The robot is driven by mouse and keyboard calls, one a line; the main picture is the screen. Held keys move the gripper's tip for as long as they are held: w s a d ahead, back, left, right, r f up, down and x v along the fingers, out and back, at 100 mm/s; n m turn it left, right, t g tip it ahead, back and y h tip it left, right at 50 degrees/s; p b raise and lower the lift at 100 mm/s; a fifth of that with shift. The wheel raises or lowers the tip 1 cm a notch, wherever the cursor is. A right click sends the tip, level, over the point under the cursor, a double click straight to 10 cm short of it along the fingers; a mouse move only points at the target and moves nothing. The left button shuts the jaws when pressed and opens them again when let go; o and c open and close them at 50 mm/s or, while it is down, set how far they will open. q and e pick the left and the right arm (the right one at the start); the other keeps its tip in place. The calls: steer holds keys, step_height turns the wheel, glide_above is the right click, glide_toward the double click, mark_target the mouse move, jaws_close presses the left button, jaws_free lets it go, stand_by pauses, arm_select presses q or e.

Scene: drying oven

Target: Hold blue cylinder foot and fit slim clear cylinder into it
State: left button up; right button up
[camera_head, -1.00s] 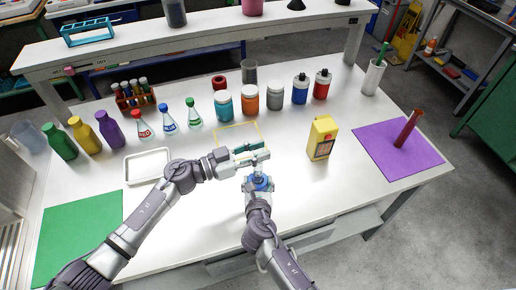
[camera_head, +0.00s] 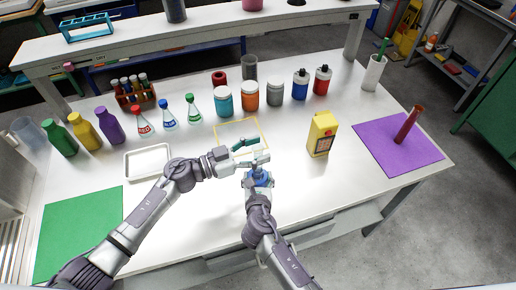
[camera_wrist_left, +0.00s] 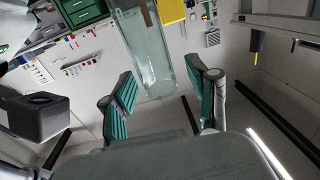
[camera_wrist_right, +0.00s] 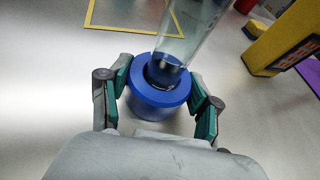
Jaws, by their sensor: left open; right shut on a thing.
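The blue cylinder foot (camera_wrist_right: 158,103) is a round blue base with a raised collar. My right gripper (camera_wrist_right: 160,112) is shut around its sides; in the head view the foot (camera_head: 260,178) is low at the front middle of the table. The slim clear cylinder (camera_wrist_right: 191,30) stands with its lower end in the foot's round opening in the right wrist view. How deep it sits is hard to tell. My left gripper (camera_head: 254,152) is open above the foot. In the left wrist view the clear cylinder (camera_wrist_left: 148,60) lies between its spread fingers, with gaps on both sides.
A yellow outlined square (camera_head: 238,123) lies just behind the grippers. A yellow box (camera_head: 321,134) stands to the right, and a purple mat (camera_head: 380,155) with a red-brown cylinder (camera_head: 408,125) lies beyond. A white tray (camera_head: 148,161) is at left; bottles and jars line the back.

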arm_select(q)
steer(key=v, duration=1.1)
steer(key=shift+s+a, duration=0.15)
steer(key=shift+a, duration=0.2)
arm_select(e)
steer(key=o, duration=1.2)
steer(key=v, duration=1.2)
